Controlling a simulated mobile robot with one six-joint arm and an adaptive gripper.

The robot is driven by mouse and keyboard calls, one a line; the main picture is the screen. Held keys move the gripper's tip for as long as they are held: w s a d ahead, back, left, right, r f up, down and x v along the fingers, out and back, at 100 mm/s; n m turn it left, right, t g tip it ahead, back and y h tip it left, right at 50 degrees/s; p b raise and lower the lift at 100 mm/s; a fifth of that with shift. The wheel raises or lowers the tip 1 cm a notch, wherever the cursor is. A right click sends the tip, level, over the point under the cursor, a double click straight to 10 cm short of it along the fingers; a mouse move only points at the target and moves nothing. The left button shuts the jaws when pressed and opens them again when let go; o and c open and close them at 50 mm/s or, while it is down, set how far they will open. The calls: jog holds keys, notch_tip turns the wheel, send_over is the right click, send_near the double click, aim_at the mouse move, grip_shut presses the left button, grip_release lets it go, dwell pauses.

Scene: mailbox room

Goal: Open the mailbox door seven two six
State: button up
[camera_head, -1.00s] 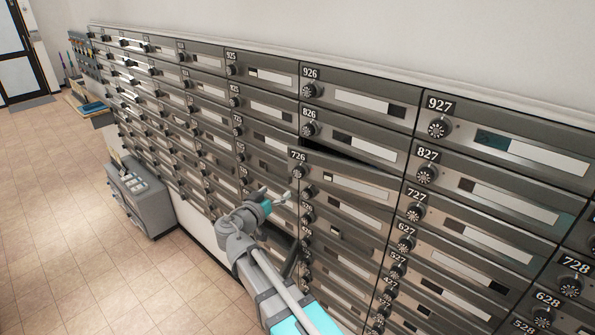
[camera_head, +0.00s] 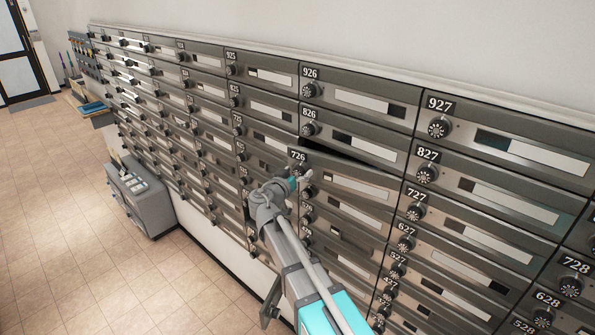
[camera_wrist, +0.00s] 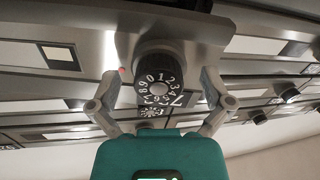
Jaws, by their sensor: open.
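Mailbox door 726 (camera_head: 345,185) is in the middle of the head view, under door 826. It stands tilted out from the wall, with a dark gap along its top edge. Its round black dial knob (camera_head: 298,168) is at its left end, under the number plate. My gripper (camera_head: 303,180) is at this knob and partly covers it. In the wrist view, a numbered dial knob (camera_wrist: 158,75) sits between the two spread fingers of my gripper (camera_wrist: 160,86). The fingers are on either side of it, with gaps visible. A number plate, partly hidden, shows just beyond the knob.
Door 826 (camera_head: 365,145) is above and door 727 (camera_head: 480,232) is to the right; both look closed. More rows of mailboxes run along the wall. A grey box (camera_head: 140,195) stands on the floor at the left. The tiled floor (camera_head: 60,220) is mostly free.

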jog(key=shift+w+d, duration=0.2)
jog(key=shift+w, duration=0.1)
jog(key=c, duration=1.2)
jog(key=shift+a, duration=0.2)
jog(key=shift+c, duration=0.5)
jog(key=shift+d, duration=0.1)
jog(key=shift+s+a, duration=0.2)
jog(key=shift+s, duration=0.1)
